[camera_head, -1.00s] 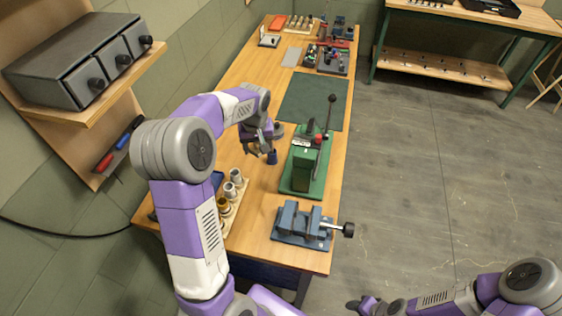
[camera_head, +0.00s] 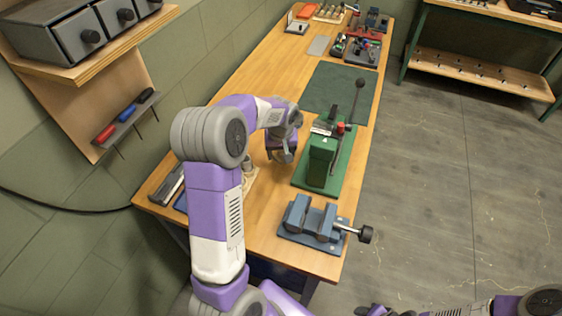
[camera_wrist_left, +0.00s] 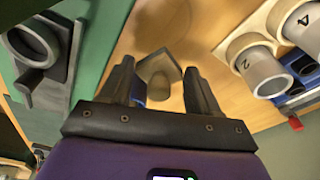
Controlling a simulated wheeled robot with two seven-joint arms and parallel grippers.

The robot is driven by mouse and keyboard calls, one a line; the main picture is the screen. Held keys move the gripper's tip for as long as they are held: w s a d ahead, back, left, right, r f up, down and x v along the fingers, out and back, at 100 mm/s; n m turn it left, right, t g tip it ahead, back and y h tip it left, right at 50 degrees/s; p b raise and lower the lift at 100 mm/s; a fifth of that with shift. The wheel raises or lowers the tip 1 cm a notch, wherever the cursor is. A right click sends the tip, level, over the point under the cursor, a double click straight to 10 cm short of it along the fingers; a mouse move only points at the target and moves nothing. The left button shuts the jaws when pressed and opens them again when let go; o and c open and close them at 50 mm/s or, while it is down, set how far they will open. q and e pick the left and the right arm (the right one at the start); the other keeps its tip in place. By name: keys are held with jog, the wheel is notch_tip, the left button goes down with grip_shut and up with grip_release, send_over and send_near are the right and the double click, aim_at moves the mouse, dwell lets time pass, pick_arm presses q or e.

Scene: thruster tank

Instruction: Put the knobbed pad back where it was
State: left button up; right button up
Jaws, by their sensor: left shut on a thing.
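My left gripper (camera_head: 284,156) hangs over the wooden bench (camera_head: 255,100), just left of the green press (camera_head: 322,160). In the left wrist view its two dark fingers (camera_wrist_left: 160,90) stand either side of a grey knobbed piece, which I take for the knobbed pad (camera_wrist_left: 158,72). The gripper is shut on it. The pad has a blunt knob and a flat, angular plate; its underside is hidden. A bit of blue shows beside the left finger. My right gripper (camera_head: 372,311) is only partly in view at the bottom edge; its jaws are unclear.
Numbered grey cups (camera_wrist_left: 260,72) stand in a pale holder, mostly hidden by my arm in the head view. A blue vise (camera_head: 315,222) is at the bench's near end. A green mat (camera_head: 338,92) lies behind the press.

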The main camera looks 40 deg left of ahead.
aim_at(281, 158)
pick_arm(q)
jog(key=shift+f+b, duration=0.3)
jog(key=shift+f, duration=1.5)
jog(key=shift+f, duration=0.1)
jog(key=o, duration=1)
jog(key=shift+r, duration=0.25)
jog(key=r, duration=0.4)
jog(key=s+r+p, duration=0.1)
jog(key=r, duration=0.2)
jog(key=d+r+p, duration=0.1)
jog(key=r, duration=0.3)
jog(key=shift+s+d+r, duration=0.1)
jog(key=shift+s+r, duration=0.1)
jog(key=shift+r, duration=0.15)
jog(key=shift+p, duration=0.3)
